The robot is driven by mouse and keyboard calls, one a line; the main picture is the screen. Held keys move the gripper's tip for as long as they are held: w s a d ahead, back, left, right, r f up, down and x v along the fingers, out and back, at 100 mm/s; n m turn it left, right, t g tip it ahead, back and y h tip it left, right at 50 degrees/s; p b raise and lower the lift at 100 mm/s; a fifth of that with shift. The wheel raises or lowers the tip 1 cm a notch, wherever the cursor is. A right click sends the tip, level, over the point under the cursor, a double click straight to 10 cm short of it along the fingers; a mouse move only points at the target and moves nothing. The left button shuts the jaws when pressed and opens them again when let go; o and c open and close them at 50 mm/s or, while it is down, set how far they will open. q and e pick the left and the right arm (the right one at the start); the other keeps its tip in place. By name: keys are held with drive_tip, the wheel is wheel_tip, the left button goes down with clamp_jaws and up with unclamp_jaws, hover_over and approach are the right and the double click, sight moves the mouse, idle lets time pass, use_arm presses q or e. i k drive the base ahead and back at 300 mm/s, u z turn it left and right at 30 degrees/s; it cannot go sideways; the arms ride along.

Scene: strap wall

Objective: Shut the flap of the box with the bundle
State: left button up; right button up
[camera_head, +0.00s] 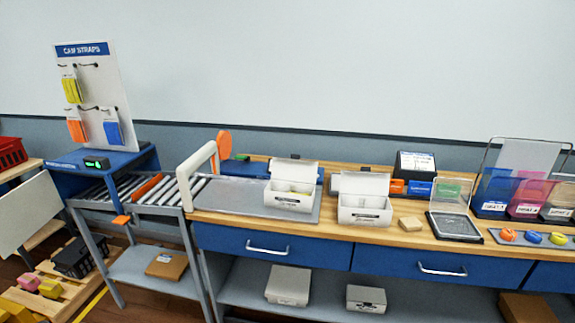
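Two white boxes stand side by side on the wooden workbench, both with their flaps raised. The left box (290,203) has its flap (295,170) standing up at the back, and a bit of a yellow bundle (298,193) shows inside. The right box (364,217) also has its flap (364,183) up; I see no bundle in it, though its floor is partly hidden by the front wall. Neither of my grippers is in view.
A roller conveyor (168,189) with a white arch (197,165) lies left of the boxes. A wooden block (410,224) and a clear-lidded black tray (455,226) sit to the right. The grey plate (232,199) left of the boxes is clear.

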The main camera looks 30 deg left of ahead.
sight(293, 169)
drive_tip(key=u, duration=0.05)
drive_tip(key=k, duration=0.1)
drive_tip(key=u, duration=1.4)
drive_tip(key=i, duration=1.05)
drive_tip(key=z, duration=0.95)
drive_tip(key=k, duration=0.4)
drive_tip(key=u, duration=0.3)
drive_tip(key=i, duration=1)
drive_tip(key=z, duration=0.65)
